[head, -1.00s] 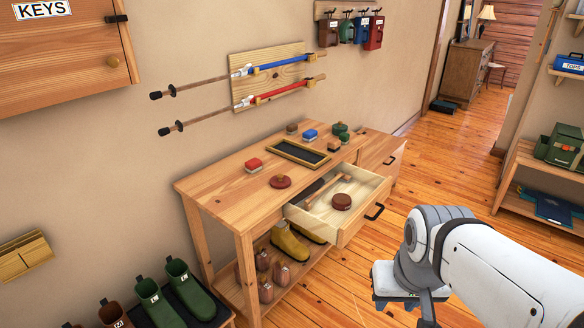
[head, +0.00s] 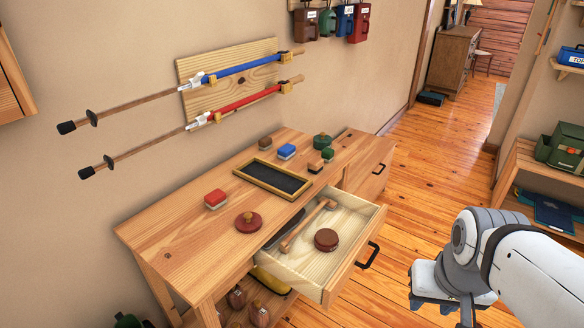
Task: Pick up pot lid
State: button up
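A dark red round lid with a small knob (head: 249,222) lies on the near edge of the wooden table top (head: 180,240), left of the open drawer. It looks like a pot lid. A brown-red round tin or lid (head: 326,240) lies in the open drawer (head: 345,262), beside a wooden-handled tool (head: 305,228). My gripper (head: 440,300) is at the lower right, off the table and away from both round things. Its fingers are partly cut off by the frame, and I cannot tell whether they are open.
The drawer juts out toward the room. Open floor (head: 420,200) lies right of the table.

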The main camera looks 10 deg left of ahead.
aim_at(249, 223)
jog(key=u, duration=0.35)
jog(key=i, duration=1)
jog(key=u, duration=0.75)
